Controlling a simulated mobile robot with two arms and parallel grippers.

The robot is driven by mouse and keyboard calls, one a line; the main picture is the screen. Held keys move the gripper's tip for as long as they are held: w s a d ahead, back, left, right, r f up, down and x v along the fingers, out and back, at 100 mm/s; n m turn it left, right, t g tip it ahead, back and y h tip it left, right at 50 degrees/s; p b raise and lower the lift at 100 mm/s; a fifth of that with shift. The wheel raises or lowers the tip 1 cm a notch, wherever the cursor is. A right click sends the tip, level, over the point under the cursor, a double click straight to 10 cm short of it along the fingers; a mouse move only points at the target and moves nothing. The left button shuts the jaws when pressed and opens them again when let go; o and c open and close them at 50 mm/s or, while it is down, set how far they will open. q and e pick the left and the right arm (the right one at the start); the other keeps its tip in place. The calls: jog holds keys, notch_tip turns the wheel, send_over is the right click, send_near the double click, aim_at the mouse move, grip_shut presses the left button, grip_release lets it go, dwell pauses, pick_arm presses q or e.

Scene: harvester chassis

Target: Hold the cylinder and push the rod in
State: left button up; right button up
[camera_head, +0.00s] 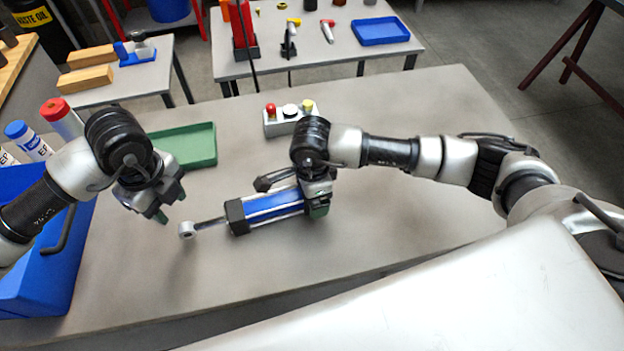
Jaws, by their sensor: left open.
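The cylinder (272,206) is a blue barrel with dark end caps, lying on the grey workbench.
A green tray (200,145) lies behind my left gripper. A button box (290,118) stands behind my right gripper. The bench front and right are clear.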

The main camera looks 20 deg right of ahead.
jog(key=shift+f, duration=0.35)
grip_shut()
jog(key=c, duration=0.6)
grip_release()
jog(key=shift+c, duration=0.2)
jog(key=c, duration=0.7)
